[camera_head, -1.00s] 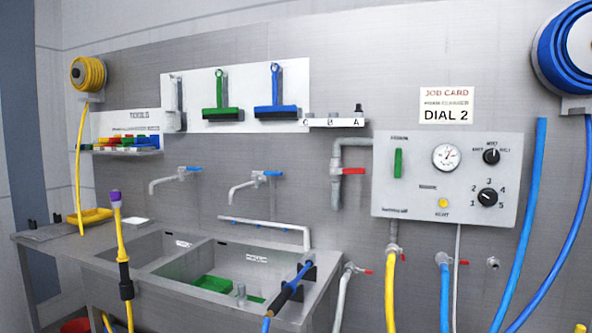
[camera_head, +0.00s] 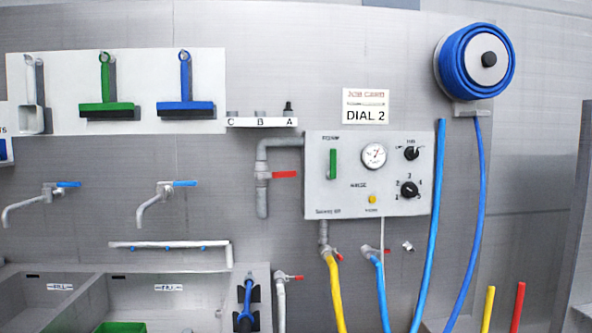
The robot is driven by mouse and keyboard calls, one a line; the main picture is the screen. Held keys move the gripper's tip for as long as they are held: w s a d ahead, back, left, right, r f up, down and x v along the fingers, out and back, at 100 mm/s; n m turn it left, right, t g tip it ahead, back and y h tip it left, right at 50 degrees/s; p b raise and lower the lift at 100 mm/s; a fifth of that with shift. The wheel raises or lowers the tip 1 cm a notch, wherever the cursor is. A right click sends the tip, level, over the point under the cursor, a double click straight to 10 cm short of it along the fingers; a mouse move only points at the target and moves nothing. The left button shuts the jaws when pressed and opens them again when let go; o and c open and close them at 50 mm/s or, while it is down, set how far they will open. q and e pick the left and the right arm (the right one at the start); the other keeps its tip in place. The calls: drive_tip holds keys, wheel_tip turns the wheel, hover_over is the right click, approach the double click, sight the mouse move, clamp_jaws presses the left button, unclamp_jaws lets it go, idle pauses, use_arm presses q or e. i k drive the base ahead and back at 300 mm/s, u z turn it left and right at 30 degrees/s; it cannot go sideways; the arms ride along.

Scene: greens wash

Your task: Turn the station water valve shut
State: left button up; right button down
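A red lever valve (camera_head: 285,175) sits on the thick grey pipe (camera_head: 262,195) just left of the control panel (camera_head: 320,205). Its lever points right, level, across the upright pipe. Smaller red levers show below: one at the yellow hose (camera_head: 335,290), one at the blue hose (camera_head: 381,295), and one on a grey pipe (camera_head: 281,300) by the sink. No label shows which is the station water valve. Neither of my grippers is in view.
The panel has a gauge (camera_head: 374,155), a green handle (camera_head: 333,163) and black knobs. A job card (camera_head: 366,106) reads DIAL 2. A sink (camera_head: 170,295) with blue-handled taps is at lower left. A blue hose reel (camera_head: 475,62) hangs at upper right.

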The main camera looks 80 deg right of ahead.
sight(290, 173)
drive_tip(key=z, duration=0.9)
drive_tip(key=i, duration=0.8)
drive_tip(key=z, duration=0.95)
